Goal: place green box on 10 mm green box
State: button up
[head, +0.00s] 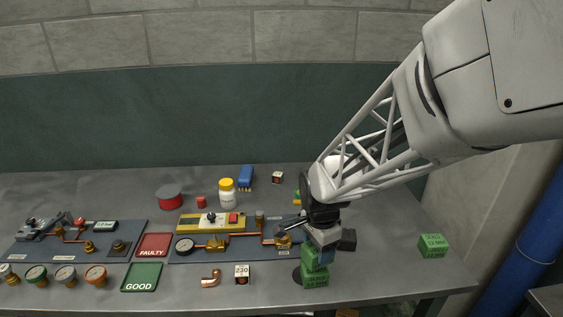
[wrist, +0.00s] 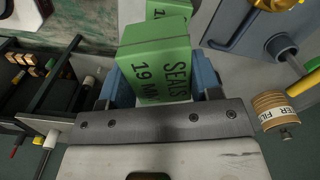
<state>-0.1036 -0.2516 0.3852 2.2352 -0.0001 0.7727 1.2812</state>
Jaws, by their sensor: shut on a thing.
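My gripper (head: 322,246) is shut on a green box (head: 311,259), near the front edge of the table. In the wrist view the held green box (wrist: 156,66) sits between the blue fingers, and its label reads "SEALS 19 M", cut off at the end. A second green box (head: 315,280) is directly below it on the table; its label is too small to read. I cannot tell whether the two boxes touch. Part of a green box (wrist: 168,8) shows beyond the held one in the wrist view. A third green box (head: 433,245) stands alone at the right.
A dark block (head: 348,240) lies just right of my gripper. A blue-grey board with a gauge and copper pipe (head: 215,250) lies to the left. The table is clear around the right green box.

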aim_at(316, 255)
jog(key=shift+w, duration=0.35)
jog(key=shift+f, duration=0.1)
jog(key=shift+f, duration=1.7)
jog(key=shift+f, duration=0.2)
jog(key=o, duration=1)
jog(key=shift+r, duration=0.1)
notch_tip(316, 255, up, 12)
jog(key=shift+r, duration=0.1)
